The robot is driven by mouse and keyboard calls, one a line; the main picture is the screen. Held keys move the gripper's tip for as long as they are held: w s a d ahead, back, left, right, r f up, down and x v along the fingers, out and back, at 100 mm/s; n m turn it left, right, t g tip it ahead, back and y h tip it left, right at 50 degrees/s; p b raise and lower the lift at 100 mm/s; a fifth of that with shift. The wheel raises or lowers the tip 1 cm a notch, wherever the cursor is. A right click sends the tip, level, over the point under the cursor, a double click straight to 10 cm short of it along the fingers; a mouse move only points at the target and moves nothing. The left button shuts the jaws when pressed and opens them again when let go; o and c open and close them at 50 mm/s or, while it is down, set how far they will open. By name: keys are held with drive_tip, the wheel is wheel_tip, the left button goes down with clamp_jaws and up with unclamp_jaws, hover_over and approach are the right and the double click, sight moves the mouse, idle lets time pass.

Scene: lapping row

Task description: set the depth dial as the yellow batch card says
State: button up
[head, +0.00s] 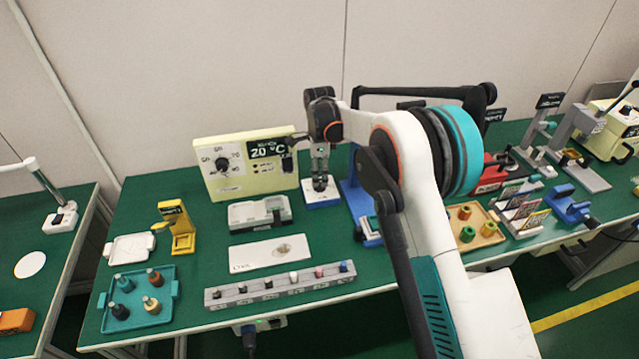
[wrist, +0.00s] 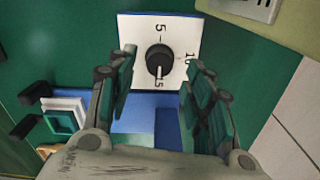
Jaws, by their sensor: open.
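The depth dial is a black round knob (wrist: 159,60) on a white plate marked 5, 10 and 15 in the wrist view. A pale pointer line on the knob faces the 15 side. In the head view its white plate (head: 322,198) lies on the green bench below my gripper (head: 320,165). In the wrist view my gripper (wrist: 160,72) is open, with one finger on each side of the knob; I cannot tell whether they touch it. A small yellow-edged card (head: 537,221) stands in the card rack at right; its writing is too small to read.
A cream control box (head: 222,178) with its own knob and a 20 °C display stands left of the dial. A blue stand (head: 357,196) is close on the right. A grey strip (head: 228,296) with several knobs lies in front. A wooden tray (head: 490,238) is at right.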

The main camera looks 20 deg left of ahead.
sight(320, 182)
drive_tip(key=shift+f+b, duration=0.35)
drive_tip(key=shift+f, duration=1.3)
drive_tip(key=c, duration=1.1)
